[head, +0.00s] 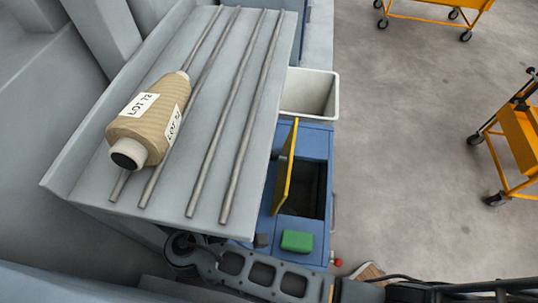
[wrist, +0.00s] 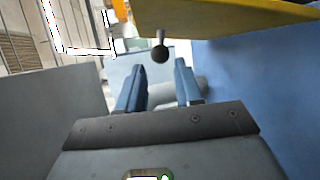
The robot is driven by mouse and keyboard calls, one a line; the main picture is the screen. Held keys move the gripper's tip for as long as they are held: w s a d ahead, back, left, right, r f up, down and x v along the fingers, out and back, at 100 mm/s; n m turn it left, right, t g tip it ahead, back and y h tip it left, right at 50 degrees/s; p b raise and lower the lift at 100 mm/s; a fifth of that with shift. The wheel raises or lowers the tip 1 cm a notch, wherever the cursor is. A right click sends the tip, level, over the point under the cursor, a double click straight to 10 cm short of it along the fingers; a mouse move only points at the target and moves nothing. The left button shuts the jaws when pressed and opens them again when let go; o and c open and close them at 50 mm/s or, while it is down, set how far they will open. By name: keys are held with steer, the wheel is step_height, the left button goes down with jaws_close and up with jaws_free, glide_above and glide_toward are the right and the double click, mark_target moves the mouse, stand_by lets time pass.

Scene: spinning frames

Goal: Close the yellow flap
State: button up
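The yellow flap (head: 286,170) stands raised, close to upright, beside the dark opening (head: 312,190) of a blue cabinet (head: 318,146). In the wrist view the flap (wrist: 235,18) fills the top right, and a dark round knob (wrist: 160,52) sticks out from it. My gripper (wrist: 160,75) has its two blue fingers apart, with nothing gripped between them. The knob appears just beyond the fingertips, and I see no clear contact. In the head view my gripper cannot be made out clearly; my arm shows along the bottom.
A sloping grey rack (head: 200,25) with metal rods carries a tan yarn spool (head: 158,115) left of the flap. A green block (head: 297,240) lies on the cabinet's front. A white bin (head: 308,92) stands behind. Open floor lies right, with yellow carts (head: 520,135).

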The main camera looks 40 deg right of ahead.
mark_target(273, 155)
steer(key=x, duration=0.6)
steer(key=shift+w+d, duration=0.15)
steer(key=shift+d, duration=0.2)
steer(key=shift+c, duration=0.2)
steer(key=shift+f, duration=0.1)
jaws_close()
